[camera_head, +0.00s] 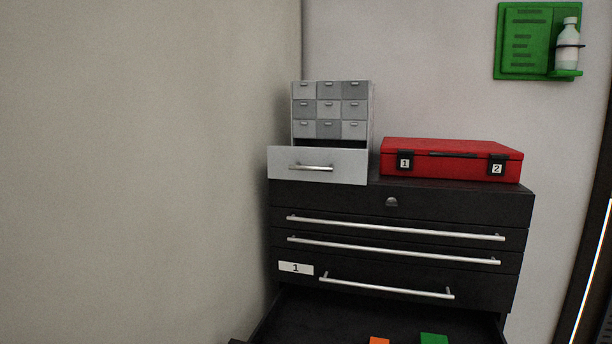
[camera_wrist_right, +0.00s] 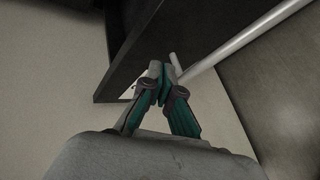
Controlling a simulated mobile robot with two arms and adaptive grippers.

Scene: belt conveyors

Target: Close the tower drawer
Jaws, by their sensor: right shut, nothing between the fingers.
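The small grey drawer tower (camera_head: 330,108) stands upright on top of a black cabinet, near the room corner. Its wide bottom drawer (camera_head: 285,163) is pulled out, with a dark gap above its front and a silver handle (camera_head: 311,167) on it. The small drawers above it look shut. My right gripper (camera_wrist_right: 167,72) shows only in the right wrist view. Its fingertips are together and empty, close to a silver bar handle (camera_wrist_right: 245,38) and a dark panel (camera_wrist_right: 138,35). I cannot tell whether they touch. My left gripper is not in view.
The black cabinet (camera_head: 330,200) has several long bar handles. Its lower drawer (camera_head: 300,315) stands open, with an orange item (camera_head: 379,341) and a green item (camera_head: 433,339) inside. A red case (camera_head: 450,160) lies right of the tower. A wall stands close on the left.

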